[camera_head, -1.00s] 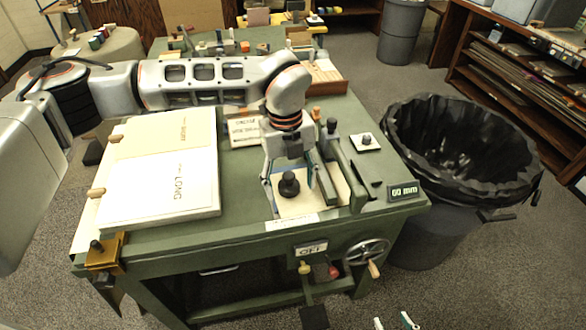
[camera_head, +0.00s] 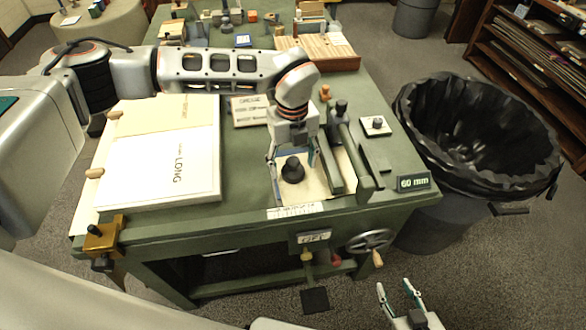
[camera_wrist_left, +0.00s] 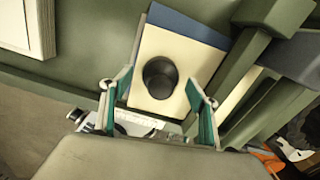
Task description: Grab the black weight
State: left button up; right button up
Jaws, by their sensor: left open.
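The black weight (camera_head: 292,171) is a round, dark piece with a knob. It stands upright on a cream sheet (camera_head: 318,187) near the front of the green table. In the left wrist view the weight (camera_wrist_left: 160,77) lies between and beyond the fingertips. My left gripper (camera_head: 293,160) is open above it, pointing down, with one finger on each side and nothing held. I cannot tell how high its tips are. My right gripper (camera_head: 399,289) is open and empty at the bottom of the head view, in front of the table.
A green bar (camera_head: 333,160) runs close to the right of the weight. A thick cream board marked LONG (camera_head: 190,170) lies to the left. A small white plate with a black knob (camera_head: 376,127) and a 60 mm sign (camera_head: 413,183) are right. A lined bin (camera_head: 480,130) stands beside the table.

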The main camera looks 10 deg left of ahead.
pick_arm(q)
jog(key=shift+f, duration=0.55)
jog(key=c, duration=1.5)
jog(key=shift+r, duration=0.1)
grip_shut()
